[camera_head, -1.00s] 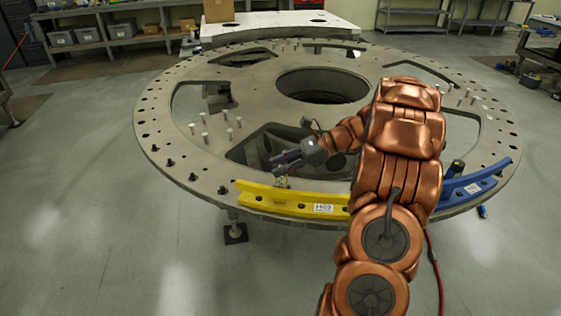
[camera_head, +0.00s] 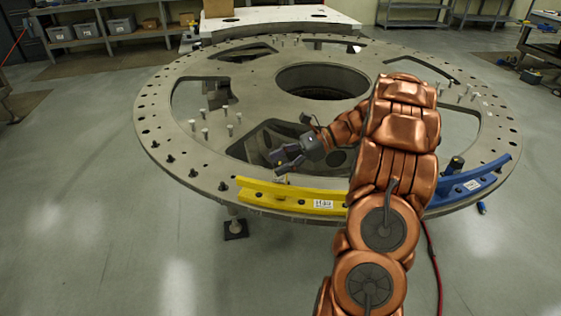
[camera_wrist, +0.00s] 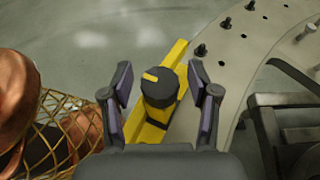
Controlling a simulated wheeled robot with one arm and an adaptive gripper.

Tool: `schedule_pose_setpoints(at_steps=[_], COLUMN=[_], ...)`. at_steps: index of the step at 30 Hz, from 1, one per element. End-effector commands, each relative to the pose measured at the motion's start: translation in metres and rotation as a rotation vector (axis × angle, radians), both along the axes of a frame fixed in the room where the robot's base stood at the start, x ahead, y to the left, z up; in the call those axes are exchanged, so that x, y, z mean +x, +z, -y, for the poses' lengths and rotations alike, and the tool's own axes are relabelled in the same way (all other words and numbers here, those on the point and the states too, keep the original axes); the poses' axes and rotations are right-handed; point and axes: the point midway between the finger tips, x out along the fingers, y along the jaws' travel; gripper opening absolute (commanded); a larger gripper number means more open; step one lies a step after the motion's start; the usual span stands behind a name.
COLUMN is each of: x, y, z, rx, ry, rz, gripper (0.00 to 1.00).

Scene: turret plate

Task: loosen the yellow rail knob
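The yellow rail (camera_head: 285,197) lies along the near edge of the round turret plate. Its knob (camera_wrist: 160,87) shows in the wrist view as a dark round cap with a yellow bar mark on top. My gripper (camera_wrist: 162,95) is open, with one finger pad on each side of the knob and a visible gap to each. In the head view my gripper (camera_head: 285,160) is over the plate just behind the rail, and the knob is mostly hidden there. Whether the fingers are level with the knob or above it, I cannot tell.
The turret plate (camera_head: 165,140) has large cutouts and several upright pins. A blue rail (camera_head: 470,184) with a dark knob (camera_head: 455,165) sits to the right. A red cable (camera_head: 432,262) hangs beside my arm. The floor at left is clear.

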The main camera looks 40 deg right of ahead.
Motion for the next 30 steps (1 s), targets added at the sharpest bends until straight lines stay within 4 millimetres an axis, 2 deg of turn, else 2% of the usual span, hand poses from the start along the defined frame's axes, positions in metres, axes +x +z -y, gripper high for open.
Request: schedule_pose_setpoints(at_steps=[11, 21, 30], x=[-0.001, -0.016, -0.025], y=[0.002, 0.019, 0.029], z=[0.004, 0.043, 0.063], rx=[0.000, -0.003, -0.001], ry=[-0.001, -0.003, -0.001], rz=[0.002, 0.004, 0.002], gripper=[0.64, 0.64, 0.64])
